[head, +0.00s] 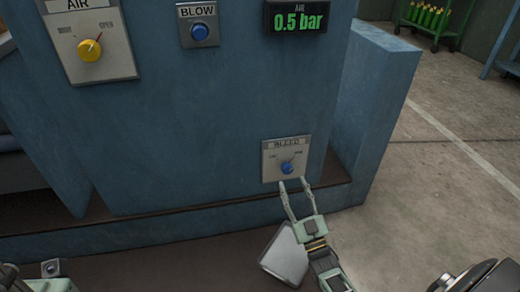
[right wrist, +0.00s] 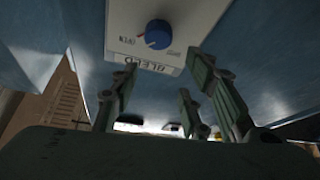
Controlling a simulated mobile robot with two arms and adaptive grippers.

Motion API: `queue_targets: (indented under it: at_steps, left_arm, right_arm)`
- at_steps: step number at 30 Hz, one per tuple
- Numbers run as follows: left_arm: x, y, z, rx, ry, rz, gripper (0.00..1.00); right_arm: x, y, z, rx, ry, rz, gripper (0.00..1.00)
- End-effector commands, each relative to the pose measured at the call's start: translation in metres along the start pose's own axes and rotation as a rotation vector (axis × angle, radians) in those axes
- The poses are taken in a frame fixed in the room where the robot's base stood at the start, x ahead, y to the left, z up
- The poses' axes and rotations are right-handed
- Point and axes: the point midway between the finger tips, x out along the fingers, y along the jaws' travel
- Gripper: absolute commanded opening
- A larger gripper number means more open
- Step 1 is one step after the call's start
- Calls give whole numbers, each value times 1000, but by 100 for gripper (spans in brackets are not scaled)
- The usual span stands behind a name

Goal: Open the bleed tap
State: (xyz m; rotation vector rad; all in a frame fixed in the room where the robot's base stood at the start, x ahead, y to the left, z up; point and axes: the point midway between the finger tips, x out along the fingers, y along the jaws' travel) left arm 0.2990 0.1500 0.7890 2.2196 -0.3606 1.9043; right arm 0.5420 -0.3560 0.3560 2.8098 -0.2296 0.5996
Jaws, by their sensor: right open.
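The bleed tap is a blue round knob (head: 287,168) on a small grey plate labelled BLEED (head: 270,172), low on the blue cabinet. My right gripper (head: 293,182) is open, with its fingertips just below the knob in the head view. In the right wrist view the plate appears upside down and the knob (right wrist: 158,34) is ahead of the spread fingers (right wrist: 164,68), with nothing between them. A small red mark shows beside the knob there; its exact setting is too small to read.
A yellow AIR knob (head: 89,50), a blue BLOW button (head: 199,32) and a display reading 0.5 bar (head: 297,18) are higher on the cabinet. A ledge (head: 205,217) runs along its foot. Open concrete floor (head: 440,190) lies right; a green rack (head: 435,18) stands behind.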

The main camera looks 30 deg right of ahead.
Motion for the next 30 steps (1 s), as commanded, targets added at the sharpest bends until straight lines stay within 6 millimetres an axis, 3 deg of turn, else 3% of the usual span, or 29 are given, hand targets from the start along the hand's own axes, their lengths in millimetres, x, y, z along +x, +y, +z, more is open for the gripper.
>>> queue_targets:
  at_steps: [15, 30]
  left_arm:
    - [14, 0, -2, 0, 0, 0, 23]
    - [26, 0, -4, 0, 0, 0, 23]
  right_arm:
    - [23, -33, -96, 70, 171, -60, 42]
    - [33, -59, -193, 148, 333, -107, 42]
